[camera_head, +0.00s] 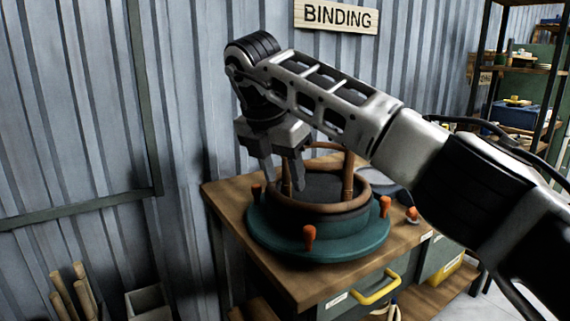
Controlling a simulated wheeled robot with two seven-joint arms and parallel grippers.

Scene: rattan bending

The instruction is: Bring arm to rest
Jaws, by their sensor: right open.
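My right arm comes in from the right and reaches over a wooden workbench (285,276). A brown rattan ring (322,208) sits on the base, with upright rattan pieces (348,176) behind the gripper. I cannot tell whether the fingers touch the rattan. My left gripper is not in view.
A corrugated metal wall (190,120) with a BINDING sign (336,17) stands behind the bench. A grey round dish (378,183) lies behind the form, partly hidden. Drawers with a yellow handle (376,288) are below. Rattan sticks (75,293) stand at lower left, shelves (515,70) at right.

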